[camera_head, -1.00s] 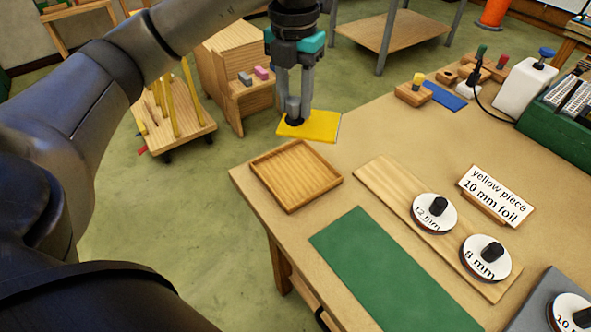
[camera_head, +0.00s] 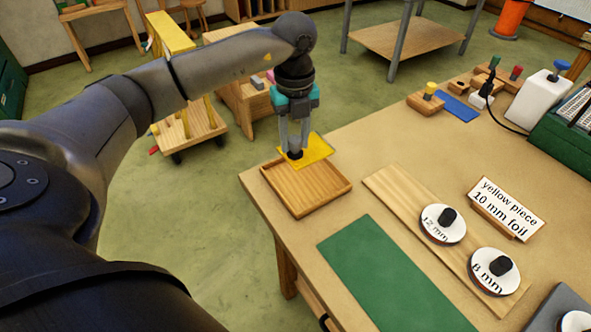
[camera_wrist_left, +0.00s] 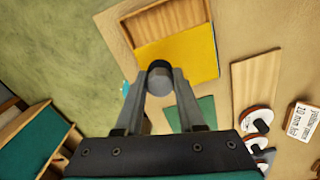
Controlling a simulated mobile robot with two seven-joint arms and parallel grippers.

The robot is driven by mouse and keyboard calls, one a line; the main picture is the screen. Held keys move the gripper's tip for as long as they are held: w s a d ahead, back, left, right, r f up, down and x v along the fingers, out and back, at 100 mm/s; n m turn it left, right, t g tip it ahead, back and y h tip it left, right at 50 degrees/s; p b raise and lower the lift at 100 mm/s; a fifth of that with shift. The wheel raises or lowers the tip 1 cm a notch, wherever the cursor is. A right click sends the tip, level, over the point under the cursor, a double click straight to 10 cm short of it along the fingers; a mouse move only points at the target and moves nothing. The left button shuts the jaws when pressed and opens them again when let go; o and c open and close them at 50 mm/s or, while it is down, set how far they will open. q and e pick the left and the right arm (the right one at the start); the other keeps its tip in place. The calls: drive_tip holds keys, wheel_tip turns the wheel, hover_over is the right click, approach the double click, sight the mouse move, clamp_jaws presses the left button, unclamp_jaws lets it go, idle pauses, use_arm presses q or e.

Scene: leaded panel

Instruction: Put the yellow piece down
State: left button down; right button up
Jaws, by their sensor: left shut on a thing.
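My left gripper (camera_head: 294,154) is shut on a small dark knob, with the flat yellow piece (camera_head: 318,148) beneath it. The yellow piece is above the back part of a shallow wooden tray (camera_head: 305,208); I cannot tell whether it touches the rim. In the left wrist view the yellow piece (camera_wrist_left: 190,55) covers much of the tray (camera_wrist_left: 165,20), under the gripper's fingers (camera_wrist_left: 158,80). A sign (camera_head: 507,207) reads "yellow piece 10 mm foil". My right gripper is not in view.
A wooden board (camera_head: 395,190) holds foil rolls marked 12 mm (camera_head: 436,228) and 8 mm (camera_head: 487,262). A white bottle (camera_head: 530,95) and a green box (camera_head: 565,140) stand at the back right.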

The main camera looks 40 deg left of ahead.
use_arm(q)
wheel_tip(320, 180, down, 9)
drive_tip(key=shift+f+b, duration=0.2)
drive_tip(key=shift+b, duration=0.1)
drive_tip(key=shift+f, duration=0.1)
drive_tip(key=c, duration=0.5)
unclamp_jaws()
wheel_tip(320, 180, up, 12)
drive_tip(key=shift+r+p, duration=0.15)
drive_tip(key=shift+p, duration=0.2)
drive_tip(key=shift+s, duration=0.1)
idle(0.4)
